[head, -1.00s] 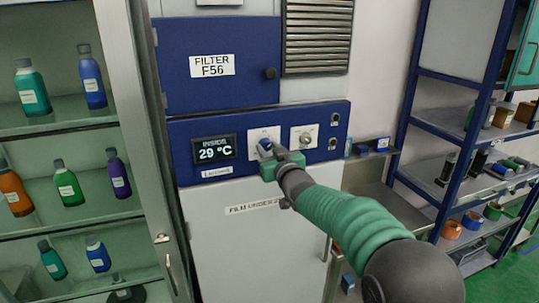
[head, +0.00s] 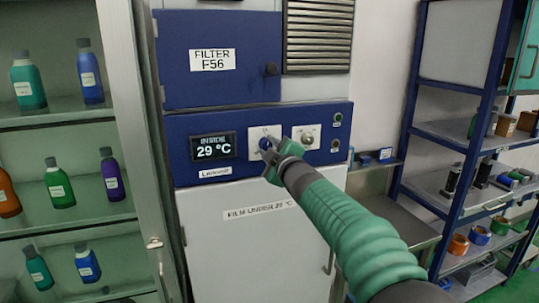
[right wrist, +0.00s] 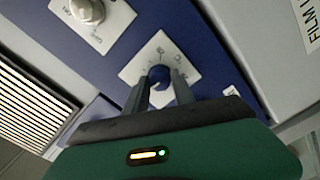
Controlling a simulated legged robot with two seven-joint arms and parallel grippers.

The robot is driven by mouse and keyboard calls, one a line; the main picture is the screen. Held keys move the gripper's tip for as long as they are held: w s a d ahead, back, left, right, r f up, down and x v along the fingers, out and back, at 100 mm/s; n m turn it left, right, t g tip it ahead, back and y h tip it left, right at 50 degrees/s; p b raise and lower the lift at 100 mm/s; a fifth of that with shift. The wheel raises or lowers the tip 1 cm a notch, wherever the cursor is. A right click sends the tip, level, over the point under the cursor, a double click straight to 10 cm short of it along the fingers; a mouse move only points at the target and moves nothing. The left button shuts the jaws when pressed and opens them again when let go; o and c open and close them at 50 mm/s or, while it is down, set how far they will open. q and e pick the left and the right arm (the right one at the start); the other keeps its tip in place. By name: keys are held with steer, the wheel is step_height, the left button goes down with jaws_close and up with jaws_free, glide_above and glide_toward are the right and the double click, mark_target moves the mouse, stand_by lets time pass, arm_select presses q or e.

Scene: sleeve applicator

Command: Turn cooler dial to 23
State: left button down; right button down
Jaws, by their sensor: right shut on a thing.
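The cooler's blue dial (head: 265,143) sits on a white plate on the dark blue control panel (head: 184,156). The display (head: 213,146) left of it reads INSIDE 29 °C. My right gripper (head: 267,148) is at the dial, its fingers shut on it. In the right wrist view the dial's blue knob (right wrist: 159,77) shows between the two fingers, with scale marks on the plate around it. The dial's exact setting is too small to read. My left gripper is not in view.
A second, pale knob (head: 306,137) sits right of the dial, with small buttons beyond it. A glass-shelved cabinet with bottles (head: 58,184) stands at the left. A blue-framed shelf rack (head: 404,125) stands at the right. The white door (head: 235,245) below carries a "FILM UNDER" label.

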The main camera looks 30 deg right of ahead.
steer(key=shift+f+n+b, duration=0.15)
steer(key=shift+n+b, duration=0.45)
steer(key=shift+n, duration=1.25)
steer(key=shift+f+n+b, duration=0.1)
steer(key=shift+n+b, duration=0.45)
steer(key=shift+n, duration=1.3)
steer(key=c, duration=1.2)
jaws_free()
steer(key=shift+c, duration=0.2)
steer(key=shift+o, duration=0.9)
steer(key=shift+w+d, duration=0.1)
steer(key=shift+w, duration=0.1)
steer(key=shift+r, duration=0.1)
